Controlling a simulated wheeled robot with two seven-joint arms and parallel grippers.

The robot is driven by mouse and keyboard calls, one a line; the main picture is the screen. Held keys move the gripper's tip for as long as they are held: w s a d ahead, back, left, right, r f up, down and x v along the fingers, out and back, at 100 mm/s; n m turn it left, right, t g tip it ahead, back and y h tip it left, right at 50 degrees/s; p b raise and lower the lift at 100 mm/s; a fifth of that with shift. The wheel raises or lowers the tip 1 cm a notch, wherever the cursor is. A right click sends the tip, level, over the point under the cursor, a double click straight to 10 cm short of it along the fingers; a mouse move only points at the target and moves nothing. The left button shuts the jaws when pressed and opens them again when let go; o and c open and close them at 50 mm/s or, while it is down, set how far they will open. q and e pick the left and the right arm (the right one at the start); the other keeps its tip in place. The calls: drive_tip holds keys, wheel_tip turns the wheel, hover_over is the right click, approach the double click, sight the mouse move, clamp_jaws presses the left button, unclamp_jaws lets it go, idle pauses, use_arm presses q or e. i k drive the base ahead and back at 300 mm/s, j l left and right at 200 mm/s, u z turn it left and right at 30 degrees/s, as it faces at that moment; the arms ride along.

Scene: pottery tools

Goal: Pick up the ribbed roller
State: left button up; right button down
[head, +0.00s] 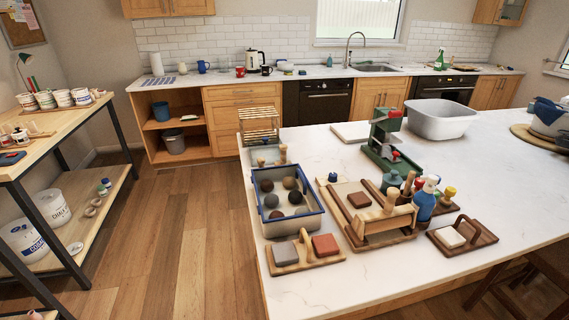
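I cannot pick out the ribbed roller for certain among the small pottery tools on the white island counter (476,195). A wooden tool caddy (384,226) stands on a wooden tray, with wooden-handled tools and a blue bottle (425,203) in or beside it. A small wooden-handled tool (283,153) stands behind the blue-rimmed tray; its kind is too small to tell. Neither of my grippers shows in the head view.
A blue-rimmed tray (310,222) holds several balls. Wooden boards with blocks (325,245) lie at the front. A green press (384,130) and a grey basin (442,117) stand behind. Shelves (70,130) stand left; the floor (180,240) between is clear.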

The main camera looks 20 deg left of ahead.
sight(283, 148)
drive_tip(key=j+z, duration=0.35)
drive_tip(key=j, duration=0.25)
drive_tip(key=j+z, duration=0.35)
drive_tip(key=j, duration=0.25)
drive_tip(key=k+j+z, duration=0.2)
drive_tip(key=j+z, duration=0.15)
drive_tip(key=j, duration=0.25)
drive_tip(key=i+j+z, duration=0.15)
drive_tip(key=j+z, duration=0.2)
drive_tip(key=j, duration=0.4)
drive_tip(key=j+z, duration=0.4)
drive_tip(key=j, duration=0.35)
drive_tip(key=j+z, duration=0.35)
drive_tip(key=j, duration=0.45)
drive_tip(key=k+j+z, duration=0.2)
drive_tip(key=j+z, duration=0.15)
drive_tip(key=j, duration=0.35)
